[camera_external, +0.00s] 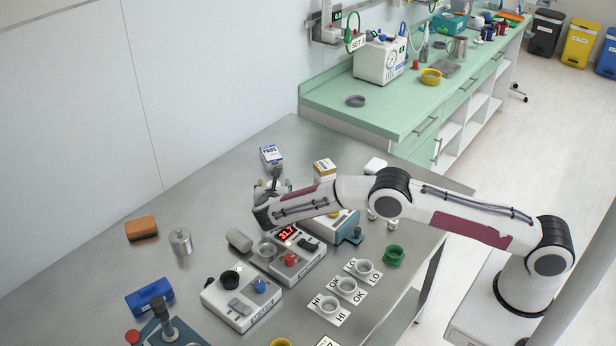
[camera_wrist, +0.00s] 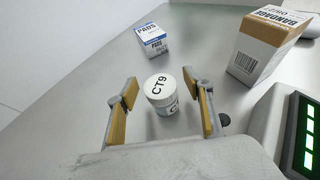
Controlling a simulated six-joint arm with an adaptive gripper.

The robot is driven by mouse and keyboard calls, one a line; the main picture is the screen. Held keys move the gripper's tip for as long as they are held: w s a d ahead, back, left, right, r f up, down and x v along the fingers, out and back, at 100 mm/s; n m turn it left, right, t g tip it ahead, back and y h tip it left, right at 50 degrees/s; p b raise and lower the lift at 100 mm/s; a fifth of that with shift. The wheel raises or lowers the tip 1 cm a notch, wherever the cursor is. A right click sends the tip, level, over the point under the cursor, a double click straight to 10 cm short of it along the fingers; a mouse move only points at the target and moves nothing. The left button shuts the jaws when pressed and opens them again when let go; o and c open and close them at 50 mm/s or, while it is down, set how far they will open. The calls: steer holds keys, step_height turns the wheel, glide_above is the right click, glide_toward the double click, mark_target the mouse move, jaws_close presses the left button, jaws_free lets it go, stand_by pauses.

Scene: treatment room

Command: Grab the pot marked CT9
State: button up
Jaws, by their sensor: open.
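The pot marked CT9 (camera_wrist: 160,93) is a small white round pot with black lettering on its lid, standing upright on the steel table in the wrist view. My gripper (camera_wrist: 161,105) is open, with one yellow-padded finger to the left of the pot and one to its right. Neither pad appears to touch it. In the external view my gripper (camera_external: 272,186) is over the back part of the table, and the pot cannot be made out clearly there.
A pads box (camera_wrist: 152,41) stands behind the pot, and a bandage box (camera_wrist: 262,47) is behind right. A device with a green display (camera_wrist: 303,135) is close on the right. Several instruments, including one reading 31.7 (camera_external: 288,250), crowd the table's front. The table's left side is clearer.

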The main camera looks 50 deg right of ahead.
steer(key=c, duration=1.2)
steer(key=shift+r, duration=0.15)
steer(key=shift+r, duration=4.9)
